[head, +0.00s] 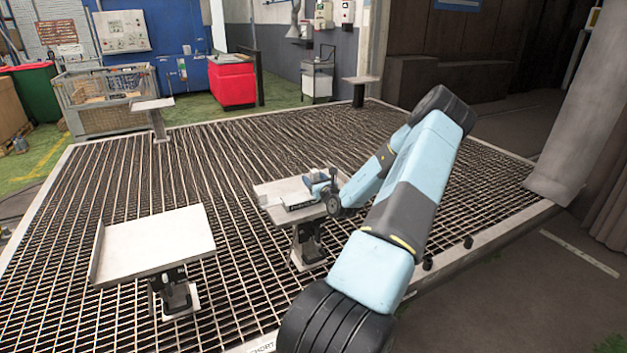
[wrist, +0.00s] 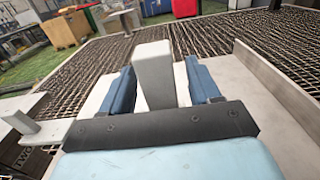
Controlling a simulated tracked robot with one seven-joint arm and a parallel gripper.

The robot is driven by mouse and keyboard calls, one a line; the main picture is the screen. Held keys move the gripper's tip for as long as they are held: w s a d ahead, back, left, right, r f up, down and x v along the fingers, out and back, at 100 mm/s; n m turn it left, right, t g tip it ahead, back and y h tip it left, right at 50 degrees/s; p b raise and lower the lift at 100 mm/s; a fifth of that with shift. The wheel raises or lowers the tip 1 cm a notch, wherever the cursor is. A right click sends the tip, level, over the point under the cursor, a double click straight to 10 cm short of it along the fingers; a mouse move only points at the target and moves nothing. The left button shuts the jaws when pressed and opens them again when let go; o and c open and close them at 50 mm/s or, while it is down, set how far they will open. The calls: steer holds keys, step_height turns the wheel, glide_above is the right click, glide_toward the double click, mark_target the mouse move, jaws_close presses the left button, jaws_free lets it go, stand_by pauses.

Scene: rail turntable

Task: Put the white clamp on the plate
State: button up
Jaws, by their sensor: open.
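A pale grey-white upright block, which looks like the white clamp (wrist: 154,72), stands between the two blue fingers of my gripper (wrist: 160,85) in the wrist view. The fingers are apart on either side of it, with a narrow gap showing on its right. In the head view my gripper (head: 315,187) is low over the middle stand's flat top plate (head: 272,190), and I cannot make out the clamp there. The left stand's plate (head: 155,243) is bare, with a raised edge on its left. Which plate the task means is not clear.
The stands rise from a metal grating (head: 235,290). Two smaller stands stand farther back, one at the left (head: 152,104) and one at the right (head: 361,79). A raised rim (wrist: 275,85) runs along the right of the plate near my gripper. The space between the stands is free.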

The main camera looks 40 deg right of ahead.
steer(key=v, duration=1.1)
steer(key=w+a+r+n+g+y, duration=0.1)
steer(key=w+a+r+n+y, duration=0.1)
steer(key=a+r+n+y, duration=0.55)
steer(key=w+a+r+n+g+y, duration=0.1)
steer(key=w+a+r+n+y, duration=0.3)
steer(key=a, duration=0.7)
steer(key=s+a+r+n+g+y, duration=0.2)
steer(key=s+a+r+n+g, duration=0.15)
steer(key=a+n, duration=0.4)
steer(key=s+a+r+n+g+y, duration=0.25)
steer(key=a+r+n+g, duration=0.2)
steer(key=a, duration=0.55)
steer(key=s+a+r+n+g+h, duration=0.55)
steer(key=s+a+n, duration=0.3)
steer(key=s, duration=0.35)
steer(key=s+r+n+t+h, duration=0.2)
steer(key=s+r+n+h, duration=0.1)
steer(key=s, duration=0.3)
steer(key=s+d+r+n+t+h, duration=0.1)
steer(key=s+r+n+h, duration=0.2)
steer(key=s+r, duration=0.2)
steer(key=shift+s+d+r+n+t, duration=0.25)
steer(key=shift+s+r+n+t, duration=0.15)
steer(key=shift+s, duration=0.4)
